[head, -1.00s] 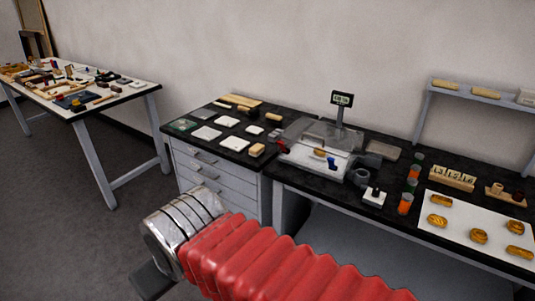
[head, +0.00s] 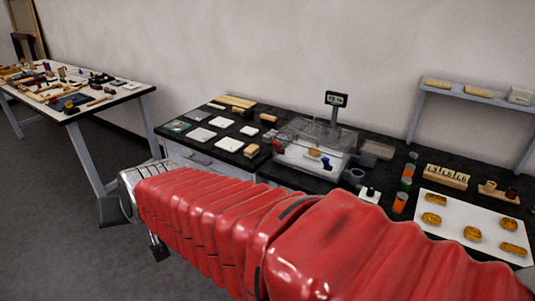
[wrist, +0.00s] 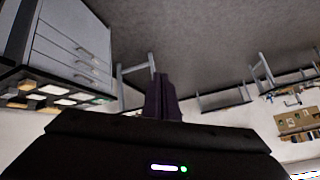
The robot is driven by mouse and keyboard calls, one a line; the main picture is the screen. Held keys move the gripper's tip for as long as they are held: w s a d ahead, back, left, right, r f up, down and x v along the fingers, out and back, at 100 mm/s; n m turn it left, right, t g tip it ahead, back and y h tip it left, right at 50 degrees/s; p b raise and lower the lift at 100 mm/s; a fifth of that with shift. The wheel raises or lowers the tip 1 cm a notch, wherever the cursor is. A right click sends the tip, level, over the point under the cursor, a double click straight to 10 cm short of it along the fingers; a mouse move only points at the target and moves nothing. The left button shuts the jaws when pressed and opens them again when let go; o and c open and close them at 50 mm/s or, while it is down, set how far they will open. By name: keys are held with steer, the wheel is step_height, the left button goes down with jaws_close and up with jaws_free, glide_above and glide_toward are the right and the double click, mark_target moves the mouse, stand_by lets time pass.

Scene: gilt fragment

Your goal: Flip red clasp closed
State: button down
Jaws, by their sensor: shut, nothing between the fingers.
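The red clasp (head: 277,147) is a small red piece at the left side of a clear-walled case (head: 343,151) on the black worktop. Whether it is up or folded down is too small to tell. A gold piece and a blue piece sit inside the case. My gripper (wrist: 163,92) shows in the wrist view as dark fingers together, pointing toward the grey floor, with nothing between them. In the head view my red-sleeved arm reaches left; its end is in front of the drawers, well away from the clasp. The clasp is not visible in the wrist view.
White tiles (head: 201,134) and small blocks lie left of the case. A display on a post (head: 336,99) stands behind it. A cluttered table (head: 120,96) stands far left, with open floor between.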

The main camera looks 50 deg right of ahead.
steer(key=w+d+m+t+h, duration=0.2)
steer(key=w+d+m, duration=0.2)
steer(key=w+d, duration=0.3)
steer(key=w+d+m+t+h, duration=0.1)
steer(key=w+d+m+t, duration=0.3)
steer(key=w, duration=0.6)
steer(key=w+d+f+m+g+h, duration=0.1)
steer(key=w+d+f+m+h, duration=0.2)
steer(key=d, duration=0.6)
steer(key=w+d+f+m+g+h, duration=0.1)
steer(key=w+d+f+m+h, duration=0.2)
steer(key=d, duration=0.5)
steer(key=s+d+f+m+g+h, duration=0.25)
steer(key=d+f+m+h, duration=0.2)
steer(key=d, duration=0.25)
steer(key=s+d+f+m+g+h, duration=0.25)
steer(key=s+d+m+h, duration=0.2)
steer(key=d, duration=0.25)
steer(key=s+d+f+m+g+h, duration=0.3)
steer(key=s+f+m+g+h, duration=0.3)
steer(key=s+f, duration=0.3)
steer(key=s+m, duration=0.1)
steer(key=s, duration=0.2)
steer(key=shift+f+h, duration=0.25)
steer(key=shift+h, duration=0.15)
